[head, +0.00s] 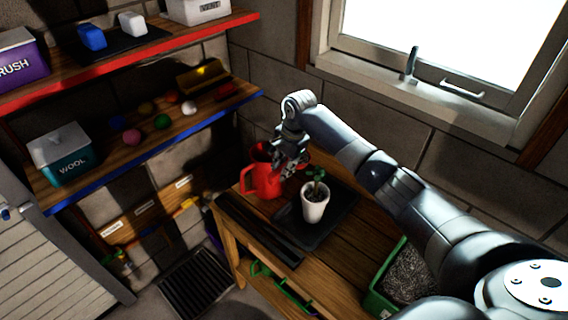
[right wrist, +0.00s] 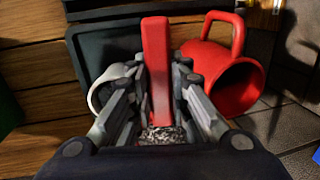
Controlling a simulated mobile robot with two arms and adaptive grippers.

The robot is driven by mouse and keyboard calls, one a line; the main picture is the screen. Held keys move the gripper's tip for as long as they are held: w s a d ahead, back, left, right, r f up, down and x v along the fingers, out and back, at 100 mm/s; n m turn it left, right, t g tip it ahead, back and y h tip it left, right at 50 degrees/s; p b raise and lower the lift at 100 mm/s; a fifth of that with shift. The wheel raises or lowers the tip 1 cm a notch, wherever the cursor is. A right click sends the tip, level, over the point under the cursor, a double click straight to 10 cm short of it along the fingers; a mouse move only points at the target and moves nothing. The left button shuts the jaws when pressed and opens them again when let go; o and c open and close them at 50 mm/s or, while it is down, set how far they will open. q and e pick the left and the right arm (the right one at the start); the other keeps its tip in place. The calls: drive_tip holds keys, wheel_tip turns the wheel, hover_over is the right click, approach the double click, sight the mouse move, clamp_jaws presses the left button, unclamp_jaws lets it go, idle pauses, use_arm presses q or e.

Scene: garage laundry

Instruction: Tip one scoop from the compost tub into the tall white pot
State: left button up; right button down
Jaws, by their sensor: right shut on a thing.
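The white pot (head: 314,205) holds dark soil and a small green plant, and stands on a black tray on the wooden bench. It shows partly in the right wrist view (right wrist: 95,97), behind my fingers. The green compost tub (head: 372,300) holds grey granular compost at the bench's lower right, partly behind my arm. My right gripper (head: 288,158) is above the bench, up and left of the pot. In the right wrist view it is shut on a red handle (right wrist: 157,60), likely the scoop's, with grey granules near its lower end. My left gripper is out of view.
A red jug (head: 260,181) stands on the bench left of the pot, close to my right gripper. The black tray (head: 338,222) lies under the pot. Shelves with a teal wool box (head: 65,165) and small balls are at left. A window is behind.

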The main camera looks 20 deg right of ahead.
use_arm(q)
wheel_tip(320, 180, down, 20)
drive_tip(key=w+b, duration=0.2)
drive_tip(key=b, duration=1.7)
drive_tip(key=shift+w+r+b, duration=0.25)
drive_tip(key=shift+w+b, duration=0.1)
use_arm(e)
drive_tip(key=f+t+y, duration=0.1)
drive_tip(key=t, duration=0.2)
drive_tip(key=s+f+t+y, duration=0.1)
drive_tip(key=f+t+y, duration=0.1)
drive_tip(key=t, duration=0.2)
drive_tip(key=d+f+t+y, duration=0.1)
drive_tip(key=f+t, duration=0.1)
drive_tip(key=t, duration=0.2)
drive_tip(key=shift+s+d+f, duration=0.1)
drive_tip(key=shift+s+f, duration=0.15)
drive_tip(key=shift+s, duration=0.05)
